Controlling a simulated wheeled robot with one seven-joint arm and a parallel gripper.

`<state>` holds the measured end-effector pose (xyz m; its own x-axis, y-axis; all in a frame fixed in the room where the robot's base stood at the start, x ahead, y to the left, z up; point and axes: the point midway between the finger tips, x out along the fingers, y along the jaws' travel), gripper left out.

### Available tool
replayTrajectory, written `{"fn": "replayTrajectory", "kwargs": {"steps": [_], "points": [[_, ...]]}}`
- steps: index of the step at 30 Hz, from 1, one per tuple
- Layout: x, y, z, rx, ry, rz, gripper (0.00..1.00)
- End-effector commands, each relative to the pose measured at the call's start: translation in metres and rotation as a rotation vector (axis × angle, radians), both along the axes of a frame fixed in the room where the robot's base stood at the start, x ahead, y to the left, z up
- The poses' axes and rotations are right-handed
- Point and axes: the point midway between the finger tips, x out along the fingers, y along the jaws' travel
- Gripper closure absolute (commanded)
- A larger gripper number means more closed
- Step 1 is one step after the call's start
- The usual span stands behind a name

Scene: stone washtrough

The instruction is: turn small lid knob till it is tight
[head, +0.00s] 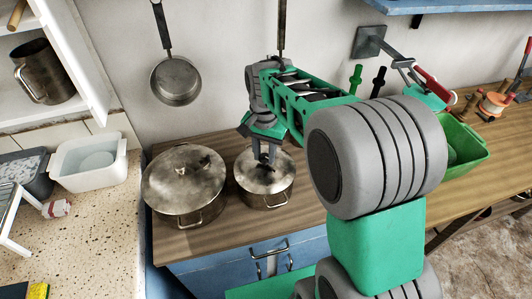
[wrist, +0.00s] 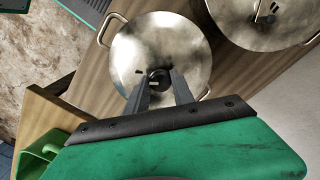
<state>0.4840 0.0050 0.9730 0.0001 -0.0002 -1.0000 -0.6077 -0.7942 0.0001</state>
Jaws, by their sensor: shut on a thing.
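The small pot (head: 264,192) stands on the wooden counter with its metal lid (head: 285,170) on top. The lid (wrist: 185,40) also shows from above in the wrist view, with a dark round knob (wrist: 160,78) at its middle. My gripper (head: 265,158) points down over the small pot. In the wrist view my gripper (wrist: 163,80) has its two fingers on either side of the knob, shut on it. The fingers hide part of the knob, and in the head view it is mostly covered.
A larger lidded pot (head: 184,197) stands close on the left of the small pot. A frying pan (head: 176,80) hangs on the wall behind. A green bin (head: 468,143) is at the right. A white tub (head: 90,165) sits on the speckled counter at left.

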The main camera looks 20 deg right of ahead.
Motion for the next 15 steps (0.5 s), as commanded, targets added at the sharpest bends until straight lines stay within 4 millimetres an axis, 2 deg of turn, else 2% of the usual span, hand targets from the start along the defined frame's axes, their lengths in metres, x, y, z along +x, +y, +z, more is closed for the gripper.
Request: {"fn": "replayTrajectory", "kwargs": {"steps": [6,15], "points": [[-0.0002,0.0000,-0.0003,0.000,0.001,-0.082,1.00],[-0.0001,0.0001,-0.0002,0.000,0.001,-0.114,1.00]]}}
